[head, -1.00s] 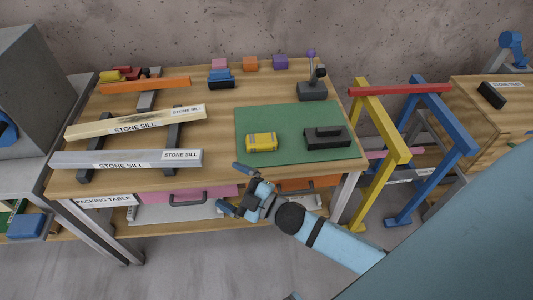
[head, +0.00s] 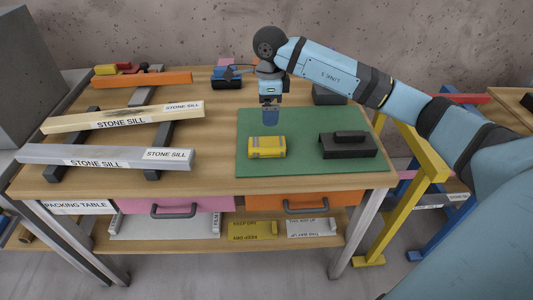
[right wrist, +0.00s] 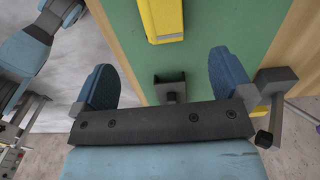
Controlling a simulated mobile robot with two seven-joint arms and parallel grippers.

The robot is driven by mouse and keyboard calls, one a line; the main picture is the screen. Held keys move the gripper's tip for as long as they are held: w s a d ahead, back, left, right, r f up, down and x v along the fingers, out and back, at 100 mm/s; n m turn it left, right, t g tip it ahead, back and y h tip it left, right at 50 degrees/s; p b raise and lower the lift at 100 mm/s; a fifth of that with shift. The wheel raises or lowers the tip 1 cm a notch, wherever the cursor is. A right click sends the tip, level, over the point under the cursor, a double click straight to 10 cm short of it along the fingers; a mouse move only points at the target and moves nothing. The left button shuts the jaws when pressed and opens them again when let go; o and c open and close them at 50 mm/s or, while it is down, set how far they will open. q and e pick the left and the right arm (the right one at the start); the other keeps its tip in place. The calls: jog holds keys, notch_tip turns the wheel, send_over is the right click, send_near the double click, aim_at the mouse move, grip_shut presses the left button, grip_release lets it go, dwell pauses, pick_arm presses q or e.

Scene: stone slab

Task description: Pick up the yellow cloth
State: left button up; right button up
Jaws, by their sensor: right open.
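The yellow cloth (head: 267,147) is a compact yellow bundle with grey bands. It lies on the green mat (head: 300,128) on the wooden table. My right gripper (head: 270,117) points down above the mat, just behind the cloth in the head view, and is apart from it. In the right wrist view its blue fingers (right wrist: 163,66) are spread with no cloth between them. The yellow cloth (right wrist: 162,18) shows at the top edge there, partly cut off, beyond the fingertips. My left gripper is in neither view.
A black block-like tool (head: 348,150) lies on the mat right of the cloth. Long stone sills (head: 110,157) lie on dark supports at the left. A blue-and-black item (head: 227,80) sits behind. A yellow trestle (head: 428,165) stands right of the table.

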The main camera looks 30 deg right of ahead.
send_over(267, 143)
jog(key=f, duration=0.8)
jog(key=shift+s+d, duration=0.1)
jog(key=shift+d, duration=0.2)
jog(key=f, duration=0.5)
jog(key=shift+a+f+b, duration=0.3)
jog(key=shift+a+b, duration=0.05)
jog(key=c, duration=1)
